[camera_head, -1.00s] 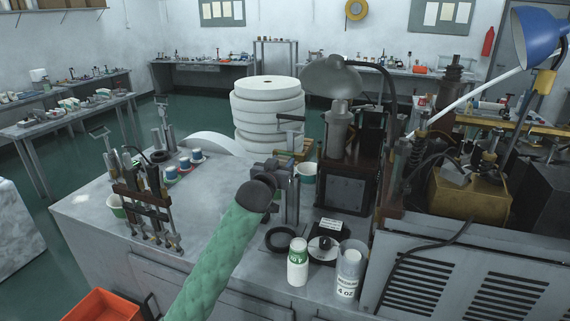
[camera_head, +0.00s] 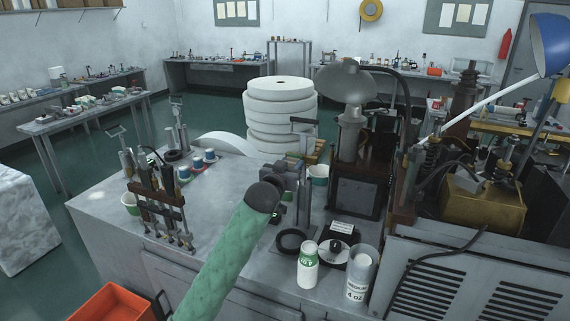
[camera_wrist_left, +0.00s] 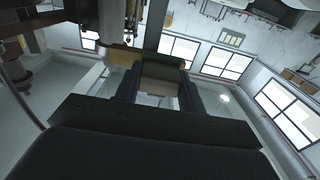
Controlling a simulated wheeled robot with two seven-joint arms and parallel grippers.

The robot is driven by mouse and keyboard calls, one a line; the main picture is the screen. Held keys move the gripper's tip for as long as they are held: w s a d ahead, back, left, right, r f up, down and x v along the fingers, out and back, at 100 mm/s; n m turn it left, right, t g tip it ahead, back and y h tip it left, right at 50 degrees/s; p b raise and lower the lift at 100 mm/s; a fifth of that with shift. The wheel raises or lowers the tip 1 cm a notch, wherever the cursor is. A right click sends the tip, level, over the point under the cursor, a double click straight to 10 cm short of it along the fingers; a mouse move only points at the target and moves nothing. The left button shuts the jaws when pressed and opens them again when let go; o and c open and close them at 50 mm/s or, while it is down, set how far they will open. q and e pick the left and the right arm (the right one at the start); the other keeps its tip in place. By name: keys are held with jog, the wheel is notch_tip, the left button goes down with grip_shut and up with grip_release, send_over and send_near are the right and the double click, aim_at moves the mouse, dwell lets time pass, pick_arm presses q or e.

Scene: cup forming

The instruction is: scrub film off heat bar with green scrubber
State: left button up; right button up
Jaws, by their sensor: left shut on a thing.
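My left gripper (camera_head: 296,170) is over the bench, beside a white-and-green paper cup (camera_head: 318,175). In the left wrist view, its dark fingers (camera_wrist_left: 158,88) are shut on a tan block with a green edge, the green scrubber (camera_wrist_left: 162,70). The fingers and wrist largely hide the scrubber in the head view. I cannot pick out the heat bar or its film for certain. A yellowish metal part (camera_wrist_left: 121,54) shows just left of the scrubber in the wrist view; I cannot tell whether they touch. My right gripper is out of view.
The metal bench (camera_head: 110,215) carries a rack of upright tools (camera_head: 158,212), a green-and-white bottle (camera_head: 308,268), a clear measuring cup (camera_head: 360,275) and a black ring (camera_head: 290,241). A lamp (camera_head: 346,82) and machinery (camera_head: 480,205) crowd the right. White rolls (camera_head: 280,110) stand behind.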

pick_arm(q)
jog(key=shift+s+d+p, duration=0.1)
jog(key=shift+s+d, duration=0.2)
jog(key=shift+d, duration=0.6)
jog(key=shift+s+d+p, duration=0.1)
jog(key=shift+s+d, duration=0.15)
jog(key=shift+d, duration=0.65)
jog(key=shift+s+d+p, duration=0.1)
jog(key=shift+s+d, duration=0.2)
jog(key=shift+d, duration=0.6)
jog(key=shift+a, duration=0.15)
